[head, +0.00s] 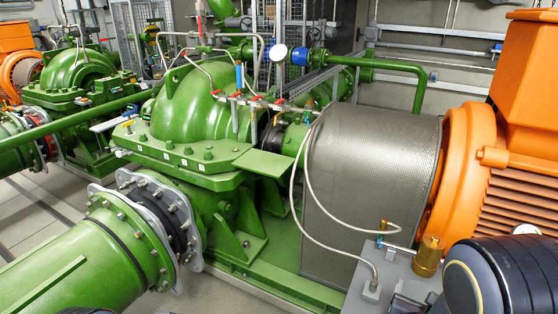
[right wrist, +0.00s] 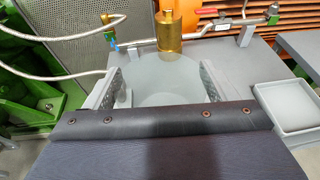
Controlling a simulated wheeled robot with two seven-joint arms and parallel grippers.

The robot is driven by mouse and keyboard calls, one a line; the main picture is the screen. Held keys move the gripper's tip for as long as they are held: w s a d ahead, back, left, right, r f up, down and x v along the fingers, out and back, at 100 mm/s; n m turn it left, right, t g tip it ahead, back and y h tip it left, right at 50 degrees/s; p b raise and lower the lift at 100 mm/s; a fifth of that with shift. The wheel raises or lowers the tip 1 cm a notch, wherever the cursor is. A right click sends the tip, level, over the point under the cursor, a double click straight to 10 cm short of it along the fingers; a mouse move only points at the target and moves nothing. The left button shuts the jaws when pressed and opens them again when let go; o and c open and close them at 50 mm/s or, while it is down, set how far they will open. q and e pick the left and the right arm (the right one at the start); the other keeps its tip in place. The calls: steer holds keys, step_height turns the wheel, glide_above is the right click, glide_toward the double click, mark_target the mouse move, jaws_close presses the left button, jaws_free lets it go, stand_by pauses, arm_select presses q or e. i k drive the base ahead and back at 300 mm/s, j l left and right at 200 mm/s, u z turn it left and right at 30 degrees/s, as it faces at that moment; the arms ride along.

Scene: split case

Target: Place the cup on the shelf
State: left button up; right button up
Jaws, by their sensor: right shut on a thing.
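My right gripper (right wrist: 164,82) shows in the right wrist view, with one grey finger on each side of a pale, see-through cup (right wrist: 168,98). It is shut on the cup. The dark gripper body hides the near part of the cup. A grey flat surface (right wrist: 238,72) lies beyond and beneath the cup; I cannot tell whether it is the shelf or whether the cup touches it. In the head view, my dark right arm fills the lower right corner, and I cannot make out the cup there. My left gripper is not in view.
A brass cylinder (head: 428,257) stands on the grey block (head: 396,266), just beyond the cup in the wrist view. White hoses and a thin pipe run close by. A shallow grey tray (right wrist: 290,105) is at the right. An orange motor (head: 520,120) and green pump (head: 195,105) stand behind.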

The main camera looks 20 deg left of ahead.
mark_target(274, 160)
steer(key=i+j, duration=0.2)
steer(key=j, duration=0.15)
steer(key=i+j+z, duration=0.1)
steer(key=j, duration=0.3)
steer(key=i+j, duration=0.25)
steer(key=i+j+z, duration=0.15)
steer(key=j, duration=0.35)
steer(key=i+j, duration=0.2)
steer(key=j, duration=0.2)
